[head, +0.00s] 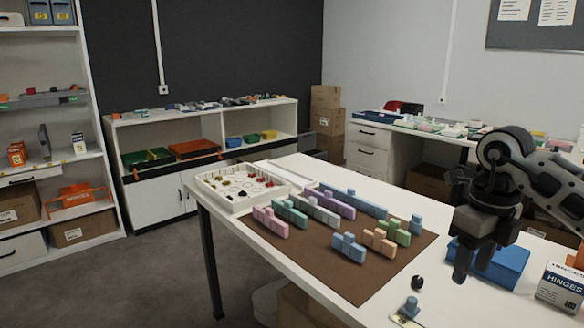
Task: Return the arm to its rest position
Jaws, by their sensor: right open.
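My right arm comes in from the right edge in the head view. Its gripper (473,266) points down, open, with nothing seen between its fingers. It overlaps the left part of a blue box (507,266) on the white table (308,165); I cannot tell the height between them. My left arm and gripper are not in view.
A brown mat (345,285) holds several pastel blocks, including a pink one (270,222). A white tray (222,203) of small parts stands behind. A hinges carton (560,287) and a small black knob (417,282) are near my right gripper.

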